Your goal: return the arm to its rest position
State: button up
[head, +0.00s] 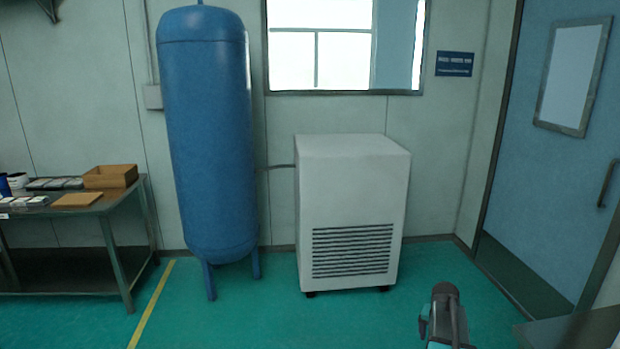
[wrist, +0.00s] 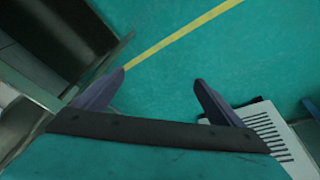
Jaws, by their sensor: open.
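My gripper shows in the wrist view (wrist: 160,85), with its two dark fingers spread apart and nothing between them. Green floor and a yellow line lie beyond the fingertips. In the head view a dark and teal part of my arm (head: 446,318) shows at the bottom right, in front of the white vented cabinet's right side. The fingers cannot be made out in the head view.
A blue tank (head: 210,140) and a white vented cabinet (head: 350,210) stand against the wall. A metal table (head: 125,196) with a wooden box (head: 110,176) is at left. A blue door (head: 545,150) is at right. Green floor (head: 220,325) is open in front.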

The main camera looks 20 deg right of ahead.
jog(key=w+a+f+n+y, duration=0.1)
jog(key=w+a+f+n, duration=0.15)
jog(key=a, duration=0.95)
jog(key=w+a+f+n+y, duration=0.1)
jog(key=a+f+n, duration=0.15)
jog(key=a, duration=0.95)
jog(key=s+a+f+n+g+y, duration=0.1)
jog(key=s+a+f+n, duration=0.15)
jog(key=a, duration=0.85)
jog(key=s+a+f+n, duration=0.1)
jog(key=s+a+n, duration=0.2)
jog(key=a, duration=0.9)
jog(key=s+f+g, duration=0.3)
jog(key=s+f, duration=0.6)
jog(key=s, duration=0.4)
jog(key=s+f+g, duration=0.3)
jog(key=s+f, duration=0.6)
jog(key=s, duration=0.4)
